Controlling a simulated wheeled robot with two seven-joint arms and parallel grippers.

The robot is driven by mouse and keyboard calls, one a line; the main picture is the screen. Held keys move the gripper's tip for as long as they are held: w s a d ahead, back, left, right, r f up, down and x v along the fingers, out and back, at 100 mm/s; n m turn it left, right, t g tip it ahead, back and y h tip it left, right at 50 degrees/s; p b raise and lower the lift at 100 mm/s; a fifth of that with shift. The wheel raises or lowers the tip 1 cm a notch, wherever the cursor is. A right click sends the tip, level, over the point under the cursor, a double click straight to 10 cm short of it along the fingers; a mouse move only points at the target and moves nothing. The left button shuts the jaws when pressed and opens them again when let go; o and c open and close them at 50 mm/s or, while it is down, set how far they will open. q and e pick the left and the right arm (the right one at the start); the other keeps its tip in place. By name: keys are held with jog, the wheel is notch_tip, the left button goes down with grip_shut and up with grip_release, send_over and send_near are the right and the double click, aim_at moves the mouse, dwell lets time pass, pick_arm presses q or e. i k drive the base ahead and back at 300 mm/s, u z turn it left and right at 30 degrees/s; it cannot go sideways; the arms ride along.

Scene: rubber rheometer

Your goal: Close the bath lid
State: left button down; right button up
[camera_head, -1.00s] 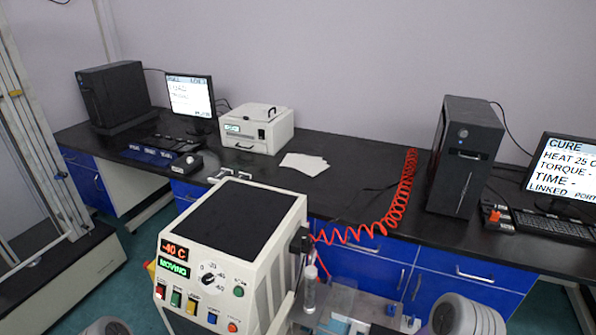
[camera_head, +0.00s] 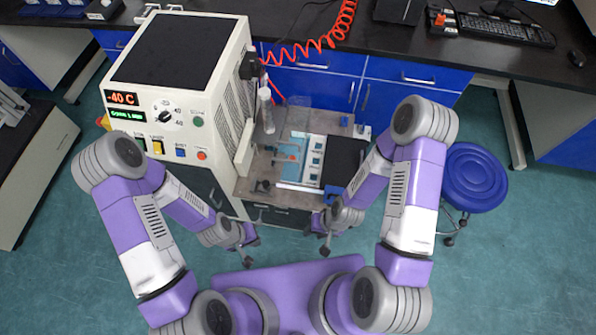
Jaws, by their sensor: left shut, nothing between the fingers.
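The beige bath machine (camera_head: 185,65) stands at upper left with a dark top and a front panel reading -40 C. At its right is a small work surface (camera_head: 250,188). A pale upright panel (camera_head: 245,150) stands at the machine's side and a clear plate (camera_head: 300,110) is at the back; I cannot tell which is the bath lid. A clear cylinder (camera_head: 266,108) stands between them. My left gripper (camera_head: 246,258) is shut and empty, in front of the work surface. My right gripper (camera_head: 325,246) is also in front of it, touching nothing visible; its jaw gap is too small to judge.
A blue and white holder (camera_head: 297,158) and a black box (camera_head: 343,160) sit on the work surface. A coiled red hose (camera_head: 320,42) hangs behind. A blue stool (camera_head: 473,178) stands at right. Blue cabinets (camera_head: 375,90) line the back. Open floor lies either side of me.

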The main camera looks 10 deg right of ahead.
aim_at(344, 156)
jog(key=z, duration=0.2)
jog(key=k, duration=1.05)
jog(key=u, duration=0.35)
